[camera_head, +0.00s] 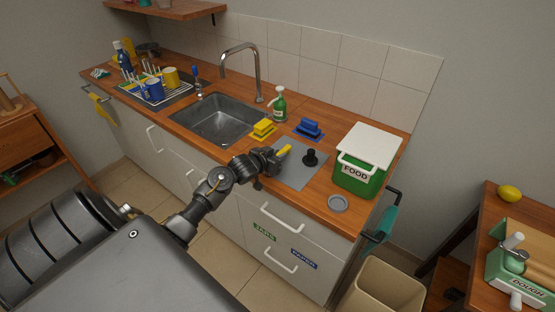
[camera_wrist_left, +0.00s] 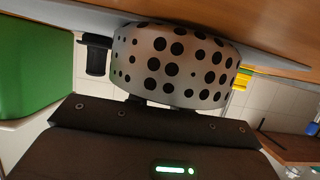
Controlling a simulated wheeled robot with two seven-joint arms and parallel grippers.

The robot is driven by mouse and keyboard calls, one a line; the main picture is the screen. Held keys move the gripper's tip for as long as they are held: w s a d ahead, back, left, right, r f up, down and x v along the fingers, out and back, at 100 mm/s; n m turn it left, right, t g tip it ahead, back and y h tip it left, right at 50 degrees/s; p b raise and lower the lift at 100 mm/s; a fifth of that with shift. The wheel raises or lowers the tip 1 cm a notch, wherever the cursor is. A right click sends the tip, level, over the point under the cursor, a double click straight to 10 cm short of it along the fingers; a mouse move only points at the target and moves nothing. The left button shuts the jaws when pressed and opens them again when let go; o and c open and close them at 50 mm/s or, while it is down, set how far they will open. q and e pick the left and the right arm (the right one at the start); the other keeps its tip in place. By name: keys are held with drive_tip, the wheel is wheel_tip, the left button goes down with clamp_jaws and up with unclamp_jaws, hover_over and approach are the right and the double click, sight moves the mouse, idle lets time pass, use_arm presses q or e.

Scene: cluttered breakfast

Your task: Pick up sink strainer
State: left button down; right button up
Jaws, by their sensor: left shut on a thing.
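The sink strainer (camera_wrist_left: 178,66) is a round metal cup with rows of dark holes. It fills the upper middle of the left wrist view. My left gripper (camera_head: 277,159) is shut on it, low over the left part of a grey mat (camera_head: 292,178) on the counter. In the head view the gripper hides the strainer. I cannot tell whether the strainer still touches the mat. No right gripper shows.
A black stopper (camera_head: 310,158) stands on the mat just right of the gripper. The sink (camera_head: 220,118), yellow sponge (camera_head: 264,128), blue brush (camera_head: 309,128) and soap bottle (camera_head: 280,104) lie behind. A green FOOD bin (camera_head: 358,180) and a grey disc (camera_head: 338,203) are to the right.

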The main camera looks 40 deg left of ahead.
use_arm(q)
drive_tip(key=shift+f, duration=0.1)
drive_tip(key=shift+r, duration=0.6)
drive_tip(key=s+d+r, duration=0.8)
drive_tip(key=s+r, duration=0.3)
drive_tip(key=r, duration=0.1)
drive_tip(key=shift+s, duration=0.2)
drive_tip(key=w+d+r, duration=0.2)
drive_tip(key=d+r, duration=0.5)
drive_tip(key=w+d+r, duration=0.2)
drive_tip(key=d+r, duration=0.5)
drive_tip(key=d, duration=0.1)
drive_tip(key=shift+w+r, duration=0.3)
drive_tip(key=shift+r, duration=0.05)
